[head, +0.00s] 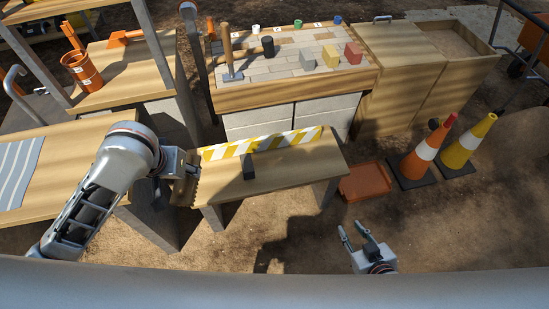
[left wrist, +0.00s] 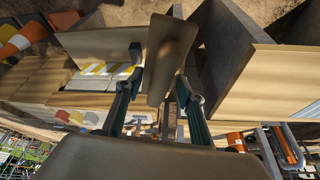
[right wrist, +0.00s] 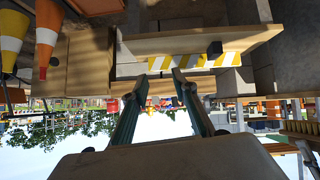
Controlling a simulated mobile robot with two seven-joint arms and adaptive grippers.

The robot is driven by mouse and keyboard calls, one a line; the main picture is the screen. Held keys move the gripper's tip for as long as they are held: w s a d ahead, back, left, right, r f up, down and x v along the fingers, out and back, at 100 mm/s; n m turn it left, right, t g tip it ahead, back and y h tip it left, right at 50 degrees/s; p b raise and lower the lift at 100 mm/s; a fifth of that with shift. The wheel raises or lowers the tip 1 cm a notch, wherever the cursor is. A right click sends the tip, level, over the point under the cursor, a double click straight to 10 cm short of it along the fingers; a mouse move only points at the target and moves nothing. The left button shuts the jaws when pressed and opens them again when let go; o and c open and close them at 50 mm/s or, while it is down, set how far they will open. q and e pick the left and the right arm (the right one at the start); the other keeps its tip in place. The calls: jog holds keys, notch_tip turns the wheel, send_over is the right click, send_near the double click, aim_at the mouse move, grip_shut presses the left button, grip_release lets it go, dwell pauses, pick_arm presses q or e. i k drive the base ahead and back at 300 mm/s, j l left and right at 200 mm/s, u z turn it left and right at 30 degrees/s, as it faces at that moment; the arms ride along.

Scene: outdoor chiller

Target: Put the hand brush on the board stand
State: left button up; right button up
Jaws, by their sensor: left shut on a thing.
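My left gripper (head: 182,178) is shut on the hand brush (head: 190,186), a brown wooden piece with a jagged lower edge. In the left wrist view, the brush (left wrist: 170,52) sits between the fingertips (left wrist: 160,85). In the head view it is at the left end of a low wooden bench (head: 290,172); whether it touches the bench I cannot tell. The board stand appears to be this bench with a yellow-and-white striped board (head: 262,143) along its back. A dark block (head: 248,167) stands before the board. My right gripper (head: 352,236) is open and empty, right of the bench.
A paved worktop (head: 290,95) with a mallet (head: 230,62) and coloured blocks (head: 353,53) is behind the bench. An orange tray (head: 364,182) and two cones (head: 420,155) stand at right. Bare ground lies in front.

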aim_at(280, 164)
jog(key=i+l+u, duration=0.1)
jog(key=i+l, duration=0.7)
